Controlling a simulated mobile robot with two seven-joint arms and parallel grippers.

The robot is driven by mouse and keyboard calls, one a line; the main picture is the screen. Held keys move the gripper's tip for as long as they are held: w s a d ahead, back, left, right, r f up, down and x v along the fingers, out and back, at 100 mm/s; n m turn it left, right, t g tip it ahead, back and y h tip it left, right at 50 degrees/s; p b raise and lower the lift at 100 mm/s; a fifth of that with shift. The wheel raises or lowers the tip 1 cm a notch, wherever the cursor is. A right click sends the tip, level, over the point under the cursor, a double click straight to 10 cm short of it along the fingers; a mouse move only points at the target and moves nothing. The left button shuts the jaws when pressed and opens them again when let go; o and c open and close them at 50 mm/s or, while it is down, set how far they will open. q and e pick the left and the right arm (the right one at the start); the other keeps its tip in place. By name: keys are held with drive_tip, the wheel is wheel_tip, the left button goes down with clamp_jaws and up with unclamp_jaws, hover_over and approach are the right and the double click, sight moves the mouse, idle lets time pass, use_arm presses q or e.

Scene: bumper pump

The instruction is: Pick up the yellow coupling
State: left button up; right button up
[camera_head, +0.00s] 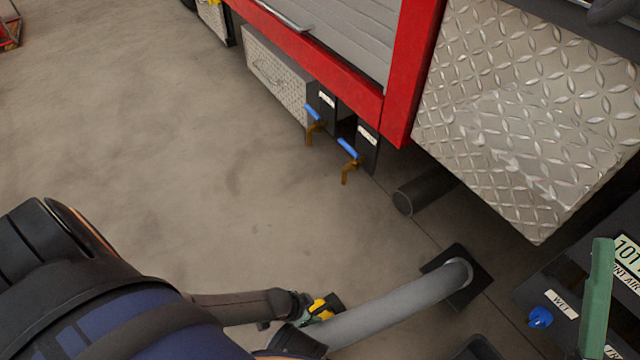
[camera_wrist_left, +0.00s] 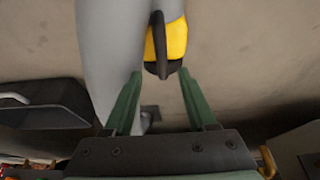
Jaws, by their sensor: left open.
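The yellow coupling (camera_head: 321,309), yellow with black parts, sits beside the grey hose near the bottom middle of the head view. It also shows in the left wrist view (camera_wrist_left: 177,41) at upper middle, with a black loop on its front, against the grey hose (camera_wrist_left: 103,50). My left gripper (camera_head: 306,308) reaches in from the left, close to the coupling. In the left wrist view its two green fingers (camera_wrist_left: 160,75) are apart with nothing held between them, and the coupling lies just ahead of the tips. I cannot tell whether they touch it.
The grey hose (camera_head: 395,302) curves to a black plate (camera_head: 478,270). A truck with a red frame (camera_head: 405,95) and tread-plate box (camera_head: 520,110) stands above right, with blue-handled valves (camera_head: 348,149). The concrete floor (camera_head: 170,150) is clear.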

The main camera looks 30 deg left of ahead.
sight(319, 310)
use_arm(q)
drive_tip(key=shift+w+b+x, duration=0.15)
drive_tip(key=shift+b+x, duration=1)
drive_tip(key=shift+x, duration=0.25)
drive_tip(key=shift+w+b+x, duration=0.15)
drive_tip(key=shift+b+x, duration=0.95)
drive_tip(key=shift+x, duration=0.3)
drive_tip(key=shift+a+r, duration=0.1)
drive_tip(key=shift+r, duration=0.1)
use_arm(e)
drive_tip(key=f, duration=0.5)
drive_tip(key=shift+w+a+f, duration=0.15)
drive_tip(key=shift+a, duration=0.2)
use_arm(q)
clamp_jaws()
